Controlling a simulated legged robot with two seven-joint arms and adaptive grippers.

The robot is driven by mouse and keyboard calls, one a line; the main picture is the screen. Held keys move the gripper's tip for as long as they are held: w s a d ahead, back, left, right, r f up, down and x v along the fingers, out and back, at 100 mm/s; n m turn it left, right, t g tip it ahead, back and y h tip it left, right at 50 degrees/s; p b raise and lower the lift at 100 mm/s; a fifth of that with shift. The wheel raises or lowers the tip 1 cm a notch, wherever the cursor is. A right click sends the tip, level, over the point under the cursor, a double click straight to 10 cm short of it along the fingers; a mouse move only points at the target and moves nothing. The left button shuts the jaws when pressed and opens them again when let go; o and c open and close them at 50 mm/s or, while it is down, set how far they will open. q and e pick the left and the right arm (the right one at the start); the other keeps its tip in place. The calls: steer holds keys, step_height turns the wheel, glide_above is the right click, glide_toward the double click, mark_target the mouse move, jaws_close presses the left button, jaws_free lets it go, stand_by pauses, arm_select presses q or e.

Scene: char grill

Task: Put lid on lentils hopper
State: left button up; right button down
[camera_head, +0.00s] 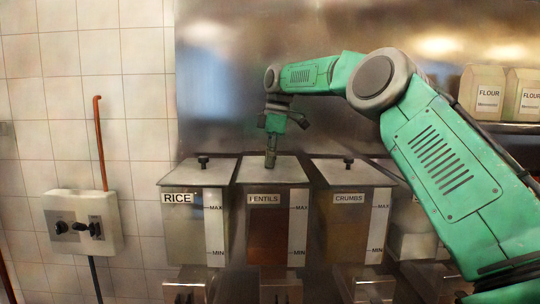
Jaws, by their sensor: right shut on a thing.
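The lentils hopper (268,228) stands in the middle of a row of three, with a reddish-brown fill behind its clear front. Its grey lid (254,172) lies over the top of the hopper and looks flat, though I cannot tell whether it is fully seated. My right gripper (271,161) points down at the middle of this lid and is shut on its knob, which the fingers hide. My left gripper is not in view.
The rice hopper (184,222) on the left and the crumbs hopper (340,222) on the right both have lids with black knobs. A switch box (82,222) is on the tiled wall. Flour containers (482,92) stand on a shelf at right.

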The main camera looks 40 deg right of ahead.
steer(key=shift+d+f, duration=0.2)
steer(key=shift+d, duration=0.25)
steer(key=shift+s+d+f, duration=0.15)
steer(key=shift+s+d, duration=0.25)
steer(key=shift+d, duration=0.15)
steer(key=shift+a, duration=0.1)
steer(key=c, duration=1.3)
jaws_free()
steer(key=shift+w, duration=0.15)
steer(key=shift+a, duration=0.1)
steer(key=shift+d+r, duration=0.2)
steer(key=shift+r, duration=0.95)
steer(key=shift+d+r, duration=0.15)
steer(key=shift+r, duration=1)
steer(key=shift+d+r, duration=0.2)
steer(key=shift+r, duration=1.2)
